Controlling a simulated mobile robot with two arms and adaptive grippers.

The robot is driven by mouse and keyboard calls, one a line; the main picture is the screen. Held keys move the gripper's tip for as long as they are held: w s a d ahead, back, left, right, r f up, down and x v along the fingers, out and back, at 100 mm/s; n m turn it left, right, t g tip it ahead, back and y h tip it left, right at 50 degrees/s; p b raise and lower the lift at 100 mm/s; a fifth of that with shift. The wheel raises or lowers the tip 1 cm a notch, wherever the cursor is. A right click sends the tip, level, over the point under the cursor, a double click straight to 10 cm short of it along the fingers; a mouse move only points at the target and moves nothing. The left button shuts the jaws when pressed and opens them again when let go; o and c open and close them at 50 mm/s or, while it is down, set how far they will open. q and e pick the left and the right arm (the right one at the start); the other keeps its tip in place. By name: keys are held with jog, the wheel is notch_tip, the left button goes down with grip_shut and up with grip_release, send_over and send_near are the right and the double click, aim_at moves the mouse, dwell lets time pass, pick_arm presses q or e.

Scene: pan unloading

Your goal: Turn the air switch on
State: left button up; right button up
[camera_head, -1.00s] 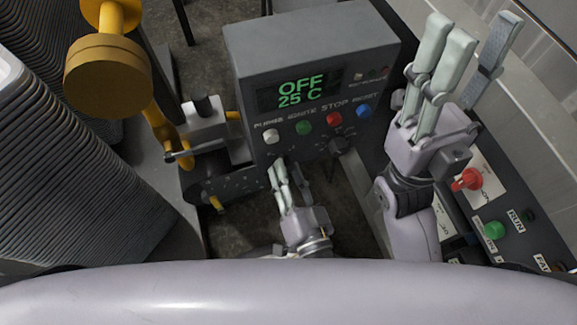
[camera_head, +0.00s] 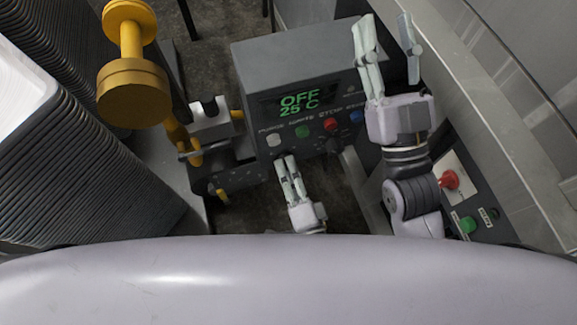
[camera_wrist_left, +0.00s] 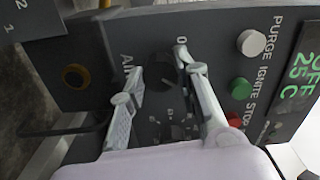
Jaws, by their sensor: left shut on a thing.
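The grey control box (camera_head: 300,65) shows OFF and 25 C on its green display (camera_head: 299,103). The air switch (camera_wrist_left: 158,76) is a black rotary knob on the box's lower front, beside the AIR label (camera_wrist_left: 130,68) and a 0 mark in the left wrist view. My left gripper (camera_wrist_left: 160,62) has one finger on each side of the knob and is shut on it. In the head view the left gripper (camera_head: 287,160) is below the white button and its fingers hide the knob. My right gripper (camera_head: 387,20) is open and empty, raised at the box's right side.
White PURGE (camera_wrist_left: 251,43), green IGNITE (camera_wrist_left: 240,88) and red STOP buttons sit close to the left gripper. Another black knob (camera_wrist_left: 174,130) is near its fingers. A yellow-handled valve (camera_head: 130,65) stands left, with tray stacks (camera_head: 75,150). A side panel (camera_head: 470,195) lies right.

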pick_arm(q)
jog(key=shift+w+r+m+p, duration=0.15)
jog(key=shift+m+p, duration=0.25)
jog(key=shift+m, duration=0.5)
pick_arm(e)
jog(key=shift+w+f+g+h, duration=0.2)
jog(key=shift+w+f+g, duration=0.2)
jog(key=shift+f+g, duration=0.25)
jog(key=shift+w+f+g+h, duration=0.2)
jog(key=shift+w+f+g, duration=0.2)
jog(key=shift+f, duration=0.5)
jog(key=shift+w+f+g+h, duration=0.2)
jog(key=shift+w+f+g, duration=0.15)
jog(key=shift+f+g, duration=0.3)
jog(key=shift+f, duration=0.1)
pick_arm(q)
jog(key=o, duration=1.1)
jog(key=shift+o, duration=0.3)
jog(key=v, duration=0.7)
jog(key=shift+s, duration=0.3)
jog(key=shift+d, duration=0.1)
